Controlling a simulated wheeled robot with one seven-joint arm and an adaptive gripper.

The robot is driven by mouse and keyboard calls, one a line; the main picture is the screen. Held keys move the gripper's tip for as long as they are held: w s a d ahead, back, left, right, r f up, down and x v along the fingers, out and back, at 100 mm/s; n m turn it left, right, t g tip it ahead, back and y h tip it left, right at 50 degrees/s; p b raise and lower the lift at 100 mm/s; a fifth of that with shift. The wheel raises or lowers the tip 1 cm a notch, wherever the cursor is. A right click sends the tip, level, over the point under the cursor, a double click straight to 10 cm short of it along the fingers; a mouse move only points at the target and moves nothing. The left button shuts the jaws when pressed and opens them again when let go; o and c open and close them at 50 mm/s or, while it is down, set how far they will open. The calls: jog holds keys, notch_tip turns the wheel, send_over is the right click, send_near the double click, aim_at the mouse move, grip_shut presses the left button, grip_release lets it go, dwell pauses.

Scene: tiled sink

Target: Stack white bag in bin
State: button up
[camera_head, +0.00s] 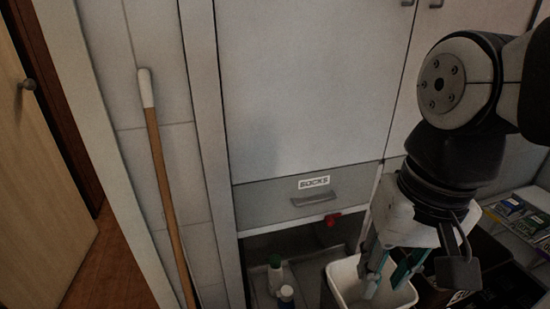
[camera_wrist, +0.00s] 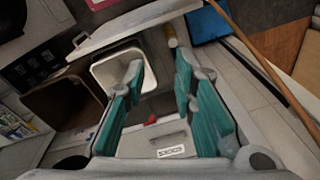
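A white bin (camera_head: 337,272) stands low at the bottom of the head view, with my gripper (camera_head: 388,278) over it. In the wrist view the bin's pale rim (camera_wrist: 97,72) shows left of and partly behind one finger. My gripper (camera_wrist: 158,82) is open in the wrist view, its teal pads well apart with nothing between them. I cannot pick out a white bag in either view. Part of the bin's inside is hidden by my fingers.
White bottles (camera_head: 276,275) stand left of the bin. A brown bin (camera_wrist: 62,125) is beside the white one. A wooden-handled pole (camera_head: 165,190) leans at left.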

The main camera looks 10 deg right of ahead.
jog(key=s+n, duration=0.3)
jog(key=s, duration=0.1)
jog(key=shift+a+f+n, duration=0.1)
jog(key=shift+a+n, duration=0.2)
